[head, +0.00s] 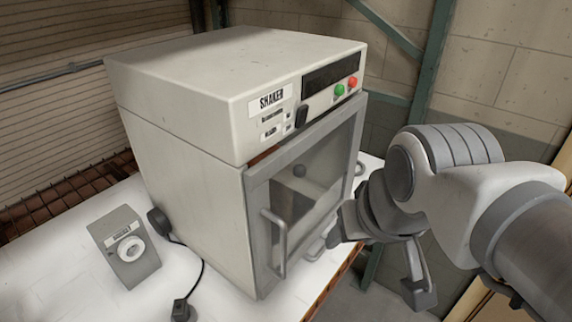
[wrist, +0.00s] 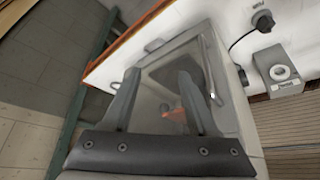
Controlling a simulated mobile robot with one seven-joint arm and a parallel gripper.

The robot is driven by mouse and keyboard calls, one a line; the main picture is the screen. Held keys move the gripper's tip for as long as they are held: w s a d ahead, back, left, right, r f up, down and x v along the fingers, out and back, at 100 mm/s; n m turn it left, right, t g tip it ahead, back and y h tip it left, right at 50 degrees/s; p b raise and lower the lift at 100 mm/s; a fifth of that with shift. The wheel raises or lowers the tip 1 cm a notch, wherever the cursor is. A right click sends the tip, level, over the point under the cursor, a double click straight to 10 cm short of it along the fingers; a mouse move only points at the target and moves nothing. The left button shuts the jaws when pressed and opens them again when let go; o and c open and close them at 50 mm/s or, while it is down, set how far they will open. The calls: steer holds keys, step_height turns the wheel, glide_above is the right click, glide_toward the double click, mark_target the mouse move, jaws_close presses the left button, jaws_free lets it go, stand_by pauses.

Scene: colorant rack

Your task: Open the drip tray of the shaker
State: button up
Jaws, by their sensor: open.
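The shaker (head: 190,130) is a large off-white box with a grey-framed glass door (head: 300,185) on its front; the door looks shut. A vertical bar handle (head: 270,245) sits at the door's left side. Low on the front, right of that handle, a small light grip (head: 318,248) shows, perhaps the drip tray's; my gripper partly covers this area. My gripper (head: 378,262) is open and empty in front of the door's lower right. In the wrist view, my open fingers (wrist: 157,80) point at the shaker front, with the door handle (wrist: 212,75) right of them.
The shaker stands on a white tabletop (head: 60,250) with an orange-brown edge. A small grey device with a round dial (head: 125,245) and a black cable lie to its left. Green and red buttons (head: 346,86) are on the upper panel. A brick wall and green frame stand behind.

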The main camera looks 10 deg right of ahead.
steer(key=w+m, duration=0.1)
steer(key=w, duration=0.1)
steer(key=w+d+f+m+g+b, duration=0.1)
steer(key=w, duration=0.2)
steer(key=w+f+m+g+b, duration=0.1)
steer(key=w, duration=0.2)
steer(key=shift+d+f+m, duration=0.15)
steer(key=shift+d+m, duration=0.15)
steer(key=shift+d, duration=0.05)
steer(key=c, duration=0.4)
steer(key=w+d+f+m+g+y+b, duration=0.1)
steer(key=w+d+f+m+g+b, duration=0.25)
steer(key=w+f, duration=0.6)
steer(key=shift+m+t, duration=0.65)
steer(key=shift+m, duration=0.1)
steer(key=w+f, duration=0.1)
steer(key=f, duration=0.4)
steer(key=w+f, duration=0.1)
steer(key=f, duration=0.4)
steer(key=w+a+f, duration=0.1)
steer(key=f, duration=0.4)
steer(key=shift+w+a+f, duration=0.1)
steer(key=shift+w+f, duration=0.15)
steer(key=shift+f, duration=0.1)
jaws_close()
